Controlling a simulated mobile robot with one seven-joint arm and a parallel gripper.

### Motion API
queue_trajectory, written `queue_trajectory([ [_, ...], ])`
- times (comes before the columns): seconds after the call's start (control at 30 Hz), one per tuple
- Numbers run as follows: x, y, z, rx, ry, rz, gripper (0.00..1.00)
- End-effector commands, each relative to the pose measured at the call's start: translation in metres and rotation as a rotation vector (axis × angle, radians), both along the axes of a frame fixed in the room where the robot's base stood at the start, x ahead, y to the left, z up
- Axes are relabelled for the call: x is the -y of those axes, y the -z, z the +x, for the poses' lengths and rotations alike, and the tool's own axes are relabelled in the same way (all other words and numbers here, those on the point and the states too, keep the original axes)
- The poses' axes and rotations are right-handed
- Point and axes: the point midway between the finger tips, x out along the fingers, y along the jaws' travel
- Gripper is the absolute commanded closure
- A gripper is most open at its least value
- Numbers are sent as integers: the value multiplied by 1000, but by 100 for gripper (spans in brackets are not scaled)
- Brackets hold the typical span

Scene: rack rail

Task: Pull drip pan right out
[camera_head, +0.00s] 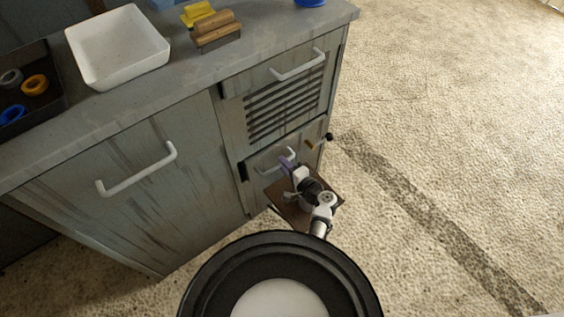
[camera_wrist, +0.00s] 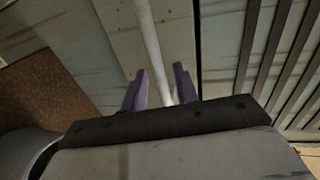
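A white bar handle (camera_head: 277,160) is fixed to the lower front panel (camera_head: 258,162) on the right side of the grey cabinet. A brown flat piece (camera_head: 292,212) juts out low below that panel; I cannot tell whether it is the drip pan. It also shows at the left of the wrist view (camera_wrist: 45,92). My gripper (camera_head: 288,164) is at the lower handle. In the wrist view, the purple fingertips (camera_wrist: 161,84) stand on either side of the white bar (camera_wrist: 148,35), with slight gaps, so the gripper looks open around it.
A slatted panel (camera_head: 285,103) with its own handle is above, and a wide door (camera_head: 125,195) with a handle is at left. The worktop holds a white tray (camera_head: 108,85), a wooden-handled brush (camera_head: 216,30) and a dark bin (camera_head: 45,72). The floor (camera_head: 440,120) at right is clear.

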Motion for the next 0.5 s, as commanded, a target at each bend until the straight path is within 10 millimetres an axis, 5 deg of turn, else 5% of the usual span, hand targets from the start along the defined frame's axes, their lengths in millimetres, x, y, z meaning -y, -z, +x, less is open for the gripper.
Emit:
queue_trajectory([
  [0.5, -11, 4, 16, 0, 0, 0, 70],
])
